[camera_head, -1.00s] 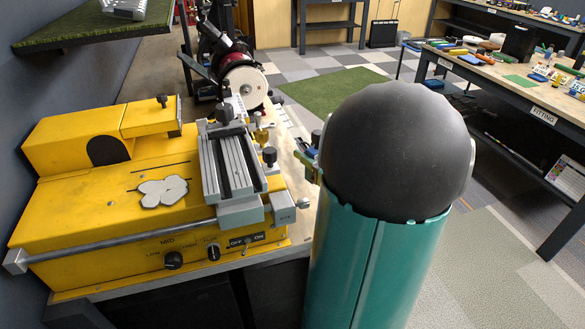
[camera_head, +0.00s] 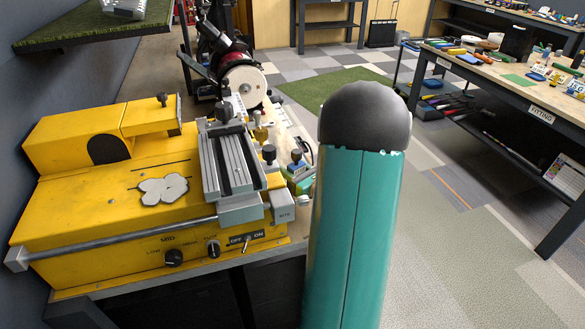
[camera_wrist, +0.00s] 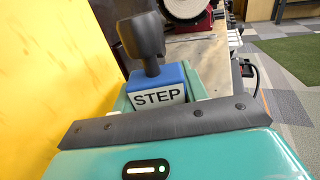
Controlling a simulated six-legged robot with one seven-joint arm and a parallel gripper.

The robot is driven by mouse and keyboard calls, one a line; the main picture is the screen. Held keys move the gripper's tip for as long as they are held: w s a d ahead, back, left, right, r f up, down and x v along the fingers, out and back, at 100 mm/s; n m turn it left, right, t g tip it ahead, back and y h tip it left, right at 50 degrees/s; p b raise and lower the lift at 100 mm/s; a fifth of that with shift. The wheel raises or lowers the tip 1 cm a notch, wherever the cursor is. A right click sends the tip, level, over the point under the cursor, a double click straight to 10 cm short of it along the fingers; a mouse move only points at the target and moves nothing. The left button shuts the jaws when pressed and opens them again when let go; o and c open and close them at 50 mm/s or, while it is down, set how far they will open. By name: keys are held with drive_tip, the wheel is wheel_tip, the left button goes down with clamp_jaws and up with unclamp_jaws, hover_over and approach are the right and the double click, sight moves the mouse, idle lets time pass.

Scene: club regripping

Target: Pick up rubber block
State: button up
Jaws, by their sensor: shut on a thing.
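A small blue block (camera_wrist: 172,76) with a white label reading STEP shows at the centre of the wrist view. Teal finger parts of my gripper (camera_wrist: 160,90) lie on both sides of it, and the gripper is shut on it. The lower part of the block is hidden by the dark plate of my gripper. I cannot tell from its look whether it is rubber. In the head view my gripper (camera_head: 301,174) is a small green shape at the bench's right edge, partly hidden by my teal arm.
A yellow machine (camera_head: 150,225) with a grey slide (camera_head: 233,165) stands close on the left. A black knob (camera_wrist: 142,35) rises just behind the block. A grinding wheel (camera_head: 243,85) stands farther back. A fitting table (camera_head: 520,88) is at the right, with open floor between.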

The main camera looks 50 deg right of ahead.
drive_tip(key=shift+f, duration=0.15)
drive_tip(key=o, duration=1)
drive_tip(key=shift+o, duration=0.2)
drive_tip(key=shift+r, duration=0.2)
drive_tip(key=s, duration=0.7)
drive_tip(key=s+a, duration=0.1)
drive_tip(key=s, duration=0.2)
drive_tip(key=shift+s+a, duration=0.1)
drive_tip(key=shift+s, duration=0.85)
drive_tip(key=shift+c, duration=1)
drive_tip(key=shift+s+a, duration=0.1)
drive_tip(key=shift+a, duration=0.1)
